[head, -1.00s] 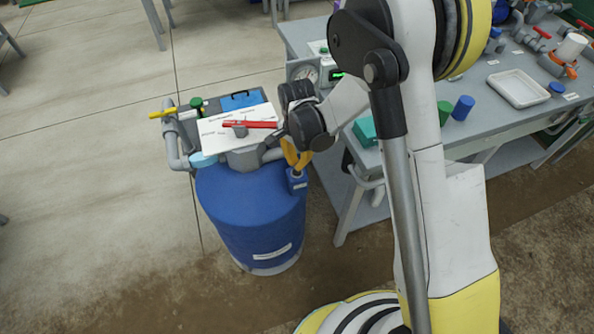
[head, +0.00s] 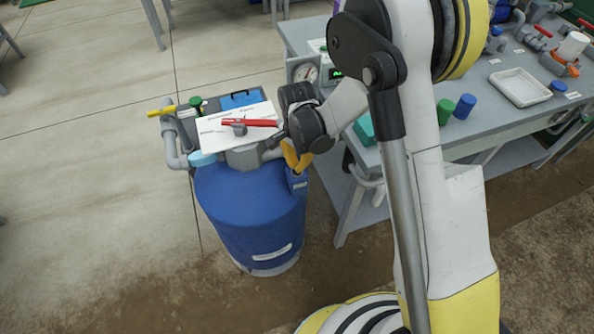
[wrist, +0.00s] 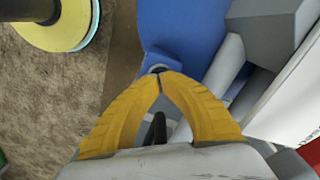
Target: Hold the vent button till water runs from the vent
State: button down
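My gripper (head: 291,160) has two yellow fingers and points down beside the blue tank (head: 248,215). In the wrist view its fingertips (wrist: 160,76) meet with nothing visible between them. They are right at a small dark round piece, seemingly the vent button (wrist: 158,69), on a small blue box (wrist: 155,58). The fingertips cover part of it, and I cannot tell whether they press it. The blue box also shows in the head view (head: 297,184), on the tank's right side. I cannot make out the vent outlet, and no running water shows.
The grey bench (head: 490,115) with a white tray (head: 520,87) is at the right.

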jog(key=shift+f+b, duration=0.75)
jog(key=shift+f, duration=0.3)
jog(key=shift+r, duration=0.2)
dwell(4.4)
jog(key=shift+r+p, duration=2.15)
jog(key=shift+r, duration=1.2)
jog(key=shift+r, duration=0.2)
jog(key=s+d+r+n+t, duration=0.2)
jog(key=d+r, duration=0.2)
jog(key=r, duration=0.4)
jog(key=s+d+r+n+t, duration=0.1)
jog(key=s+d+r+n, duration=0.2)
jog(key=r, duration=0.6)
jog(key=s+d+r+n+t, duration=0.2)
jog(key=s+d+r, duration=0.1)
jog(key=s, duration=0.3)
jog(key=s+d+r+n+t, duration=0.1)
jog(key=s+d+r+t, duration=0.1)
jog(key=s+d, duration=0.3)
jog(key=shift+s+d+r+n, duration=0.25)
jog(key=shift+s+r+n, duration=0.15)
jog(key=shift+s+r, duration=0.5)
